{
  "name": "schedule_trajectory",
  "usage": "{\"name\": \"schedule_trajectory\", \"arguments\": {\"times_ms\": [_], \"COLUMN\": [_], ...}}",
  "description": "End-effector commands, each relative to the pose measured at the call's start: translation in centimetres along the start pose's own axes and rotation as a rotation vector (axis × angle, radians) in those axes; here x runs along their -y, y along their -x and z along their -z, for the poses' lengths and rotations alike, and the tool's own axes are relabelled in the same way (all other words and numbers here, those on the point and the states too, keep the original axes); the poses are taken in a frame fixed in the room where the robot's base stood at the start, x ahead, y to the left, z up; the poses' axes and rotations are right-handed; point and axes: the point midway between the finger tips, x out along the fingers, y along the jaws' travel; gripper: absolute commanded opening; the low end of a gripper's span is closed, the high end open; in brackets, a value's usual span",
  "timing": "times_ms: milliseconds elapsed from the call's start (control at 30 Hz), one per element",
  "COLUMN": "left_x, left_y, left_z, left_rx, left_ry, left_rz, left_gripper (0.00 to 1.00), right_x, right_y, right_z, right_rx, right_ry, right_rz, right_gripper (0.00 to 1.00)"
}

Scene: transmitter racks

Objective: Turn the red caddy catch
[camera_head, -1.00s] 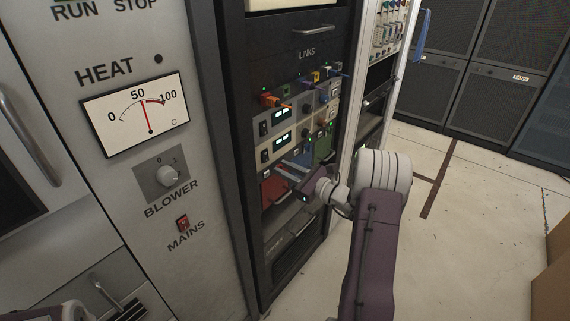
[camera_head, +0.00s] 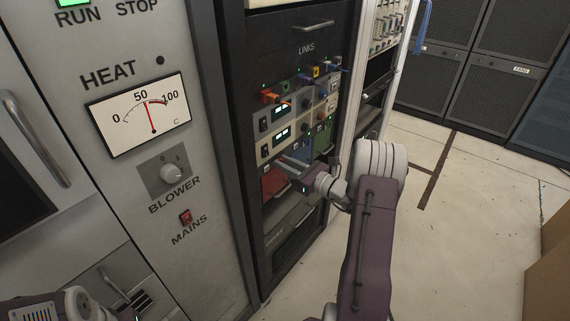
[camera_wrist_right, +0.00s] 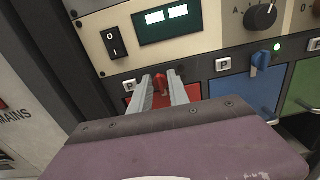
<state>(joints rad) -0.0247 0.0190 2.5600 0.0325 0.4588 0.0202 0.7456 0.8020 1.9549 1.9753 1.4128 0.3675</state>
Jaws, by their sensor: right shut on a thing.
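The red caddy (camera_head: 274,182) sits in the rack's lower row, left of the blue caddy (camera_wrist_right: 248,92). Its red catch (camera_wrist_right: 160,84) shows in the right wrist view between the two fingers of my right gripper (camera_wrist_right: 163,82). The fingers are shut on the catch, and the catch stands about upright in that view. In the head view my right gripper (camera_head: 284,163) reaches in from the right, in front of the red caddy and hiding part of it. My left arm shows at the lower left of the head view, but its fingertips cannot be made out.
A green caddy (camera_wrist_right: 302,93) is right of the blue one, whose blue catch stands close by. Above are a grey panel with a rocker switch (camera_wrist_right: 115,42) and a knob (camera_wrist_right: 261,16). The heater cabinet (camera_head: 140,210) stands left; open floor (camera_head: 460,230) lies right.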

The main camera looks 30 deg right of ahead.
Motion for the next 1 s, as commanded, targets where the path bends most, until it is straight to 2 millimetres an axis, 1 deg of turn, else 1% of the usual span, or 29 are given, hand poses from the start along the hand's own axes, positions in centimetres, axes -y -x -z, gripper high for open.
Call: {"name": "schedule_trajectory", "arguments": {"times_ms": [33,100,367,467,567,700,800,900,1000], "left_x": [0.0,0.0,0.0,0.0,0.0,0.0,0.0,0.0,0.0], "left_y": [0.0,0.0,0.0,0.1,0.5,1.0,1.2,1.3,1.4], "left_z": [0.0,0.0,0.0,0.0,0.1,0.1,0.1,0.1,0.1], "left_rx": [0.0,0.0,0.0,0.0,0.0,0.0,0.0,0.0,0.0], "left_ry": [0.0,0.0,0.0,0.0,0.0,0.0,0.0,0.0,0.0], "left_rz": [0.0,0.0,0.0,0.0,0.0,0.0,0.0,0.0,0.0], "left_gripper": [0.36,0.36,0.36,0.36,0.36,0.36,0.36,0.36,0.36], "right_x": [0.0,0.0,0.0,0.1,0.2,0.2,0.1,0.1,0.0], "right_y": [0.0,0.0,0.0,0.6,2.4,5.7,7.5,8.6,9.1], "right_z": [0.1,0.1,0.0,-0.1,-0.1,-0.1,-0.1,0.0,0.0], "right_rx": [-0.001,-0.001,0.0,0.0,-0.001,-0.001,-0.001,0.0,0.0], "right_ry": [-0.002,-0.001,0.0,-0.001,-0.003,-0.003,-0.003,-0.002,-0.001], "right_rz": [-0.001,-0.001,0.0,0.003,0.006,0.006,0.005,0.002,0.001], "right_gripper": [0.24,0.42,0.42,0.42,0.42,0.42,0.42,0.42,0.42]}}
